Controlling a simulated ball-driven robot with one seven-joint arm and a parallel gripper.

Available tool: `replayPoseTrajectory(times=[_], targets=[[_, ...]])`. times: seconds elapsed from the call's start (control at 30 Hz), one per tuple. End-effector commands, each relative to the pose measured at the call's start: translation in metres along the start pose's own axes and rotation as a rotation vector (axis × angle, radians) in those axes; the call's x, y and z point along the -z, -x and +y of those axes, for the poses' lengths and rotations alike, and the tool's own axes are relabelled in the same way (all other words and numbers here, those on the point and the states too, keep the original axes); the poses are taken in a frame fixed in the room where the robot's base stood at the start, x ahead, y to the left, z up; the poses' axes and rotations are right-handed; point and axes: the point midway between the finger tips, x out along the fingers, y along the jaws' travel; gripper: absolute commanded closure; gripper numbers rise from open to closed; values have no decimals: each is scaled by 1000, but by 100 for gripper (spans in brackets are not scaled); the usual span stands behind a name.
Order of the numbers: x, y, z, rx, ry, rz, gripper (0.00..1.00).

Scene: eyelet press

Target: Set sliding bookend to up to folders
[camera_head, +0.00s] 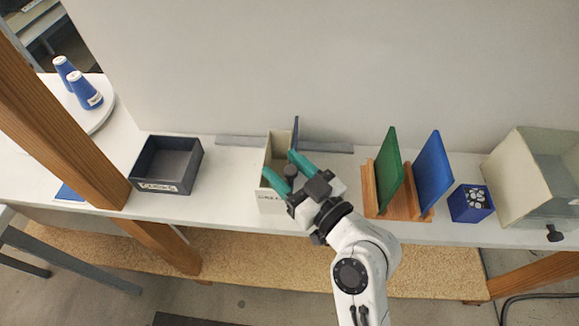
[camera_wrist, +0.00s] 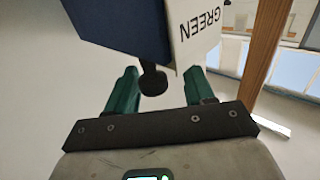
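A dark blue upright panel (camera_head: 296,133), which looks like the sliding bookend, stands at a cream box (camera_head: 270,205). In the wrist view the blue panel (camera_wrist: 125,22) fills the upper middle, with a black knob (camera_wrist: 152,80) on it. The cream box (camera_wrist: 195,30) beside it reads GREEN. My gripper (camera_head: 283,170) has teal fingers spread in front of the panel. In the wrist view the knob lies between the open fingers (camera_wrist: 158,88), with gaps on both sides. My gripper hides part of the box and panel in the head view.
A grey rail (camera_head: 235,141) runs along the wall behind. A wooden rack (camera_head: 370,190) holds a green board (camera_head: 389,168) and a blue board (camera_head: 433,172) to the right. A blue cup (camera_head: 470,207) and a cream-sided bin (camera_head: 520,185) stand beyond. A dark tray (camera_head: 167,165) sits left.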

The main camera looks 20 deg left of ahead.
Motion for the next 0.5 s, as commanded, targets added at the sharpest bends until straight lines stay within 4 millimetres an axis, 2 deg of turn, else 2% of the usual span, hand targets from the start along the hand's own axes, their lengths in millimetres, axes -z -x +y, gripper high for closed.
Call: replayPoseTrajectory(times=[0.27,0.37,0.5], targets=[[0,4,2,-4,0,1,48],[-2,14,2,-4,-1,1,48],[-4,40,2,-7,-1,1,48]])
